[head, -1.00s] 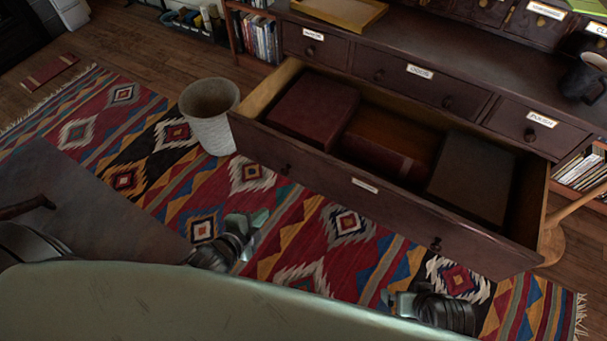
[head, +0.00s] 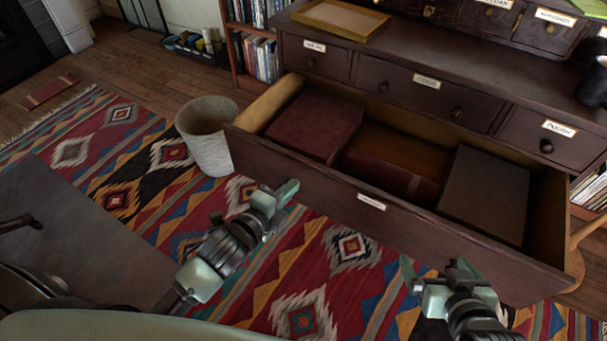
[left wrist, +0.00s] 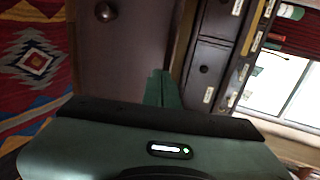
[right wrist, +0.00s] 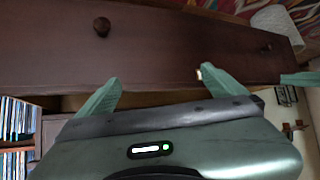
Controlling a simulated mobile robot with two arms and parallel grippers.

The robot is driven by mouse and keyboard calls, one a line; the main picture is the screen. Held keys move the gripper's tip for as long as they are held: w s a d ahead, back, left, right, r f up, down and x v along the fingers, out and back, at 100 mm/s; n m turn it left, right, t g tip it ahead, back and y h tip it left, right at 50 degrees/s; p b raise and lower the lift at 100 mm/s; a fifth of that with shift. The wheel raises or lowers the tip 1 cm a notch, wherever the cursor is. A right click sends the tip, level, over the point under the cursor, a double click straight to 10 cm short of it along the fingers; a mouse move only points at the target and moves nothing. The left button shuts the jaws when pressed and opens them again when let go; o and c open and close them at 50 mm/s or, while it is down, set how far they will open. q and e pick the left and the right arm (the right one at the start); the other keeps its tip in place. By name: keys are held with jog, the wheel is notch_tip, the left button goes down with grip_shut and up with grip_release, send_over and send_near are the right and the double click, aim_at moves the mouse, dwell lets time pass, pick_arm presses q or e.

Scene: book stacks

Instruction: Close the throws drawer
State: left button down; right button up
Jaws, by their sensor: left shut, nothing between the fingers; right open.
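The large bottom drawer (head: 318,190) of the dark wooden cabinet is pulled well out in the head view. The pale label (head: 371,202) on its front is too small to read. Inside lie a dark red book (head: 313,125), a brown book (head: 395,160) and a dark grey book (head: 487,193). My left gripper (head: 286,191) is shut and empty, close to the left part of the drawer front. My right gripper (head: 436,272) is open and empty, close before its right part. The drawer front with its knob (right wrist: 101,27) also shows in the right wrist view. Contact is unclear.
A pale waste basket (head: 207,135) stands near the drawer's left corner. Three small shut drawers, one of them the middle drawer (head: 420,92), sit above. A shallow tray (head: 340,18) lies on the cabinet top. A patterned rug (head: 130,165) covers the floor in front.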

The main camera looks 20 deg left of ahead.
aim_at(310, 166)
pick_arm(q)
jog(key=x, duration=0.2)
jog(key=b+x, duration=0.1)
jog(key=x, duration=0.1)
jog(key=r+x, duration=0.1)
jog(key=x, duration=0.1)
jog(key=shift+w, duration=0.1)
jog(key=shift+w+b, duration=0.15)
jog(key=shift+b, duration=0.15)
pick_arm(e)
jog(key=w+a+r+t+y, duration=0.1)
jog(key=w+a+r+t, duration=0.1)
jog(key=w+r+t, duration=0.3)
notch_tip(310, 166, up, 3)
jog(key=shift+a+f+y, duration=0.1)
jog(key=shift+a+y, duration=0.1)
jog(key=shift+y, duration=0.2)
pick_arm(q)
jog(key=shift+w, duration=0.15)
pick_arm(e)
jog(key=shift+f, duration=0.1)
